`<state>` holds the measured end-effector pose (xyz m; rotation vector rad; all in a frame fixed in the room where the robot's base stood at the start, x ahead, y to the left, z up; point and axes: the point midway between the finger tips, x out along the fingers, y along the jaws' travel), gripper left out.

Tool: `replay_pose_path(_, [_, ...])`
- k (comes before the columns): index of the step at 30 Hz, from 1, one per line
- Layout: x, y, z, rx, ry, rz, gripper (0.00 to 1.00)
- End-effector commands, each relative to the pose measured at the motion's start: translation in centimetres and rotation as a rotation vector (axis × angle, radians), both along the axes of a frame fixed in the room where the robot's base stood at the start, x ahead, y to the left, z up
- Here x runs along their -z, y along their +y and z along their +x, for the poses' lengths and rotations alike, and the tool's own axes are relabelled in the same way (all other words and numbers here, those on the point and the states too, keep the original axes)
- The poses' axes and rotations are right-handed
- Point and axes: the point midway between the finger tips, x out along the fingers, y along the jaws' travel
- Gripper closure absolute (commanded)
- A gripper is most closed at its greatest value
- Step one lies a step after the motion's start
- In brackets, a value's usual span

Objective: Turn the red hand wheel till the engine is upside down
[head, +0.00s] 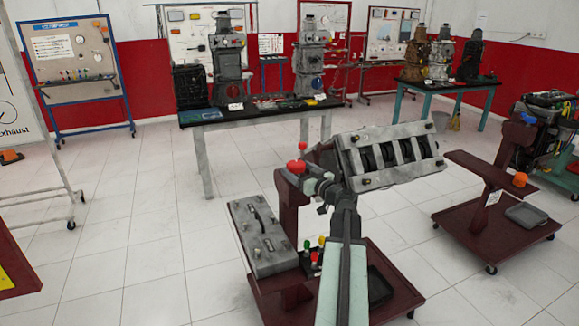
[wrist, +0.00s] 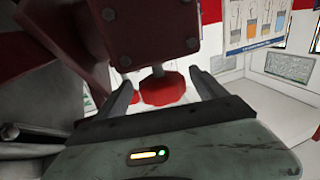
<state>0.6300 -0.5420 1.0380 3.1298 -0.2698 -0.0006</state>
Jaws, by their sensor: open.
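The red hand wheel (wrist: 163,88) is in the middle of the wrist view, below a dark red gearbox plate with bolts. My gripper (wrist: 161,77) is open, with one finger on each side of the wheel; I cannot tell whether either touches it. In the head view the wheel (head: 297,166) shows at the left end of the stand. The grey engine block (head: 390,157) is mounted on the dark red stand (head: 288,207), tilted, with several dark openings along its facing side. My arm partly hides the stand.
A table (head: 262,114) with engines stands behind.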

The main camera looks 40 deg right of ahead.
Motion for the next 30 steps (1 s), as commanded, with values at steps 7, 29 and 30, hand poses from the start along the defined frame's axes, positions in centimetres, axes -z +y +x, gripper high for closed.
replay_pose_path(7, [0.0,-0.6,4.2,-0.004,0.0,0.0,0.19])
replay_pose_path(29, [0.0,-0.1,4.5,0.016,0.0,0.0,0.82])
replay_pose_path(30, [0.0,-0.2,4.5,0.029,0.0,0.0,0.82])
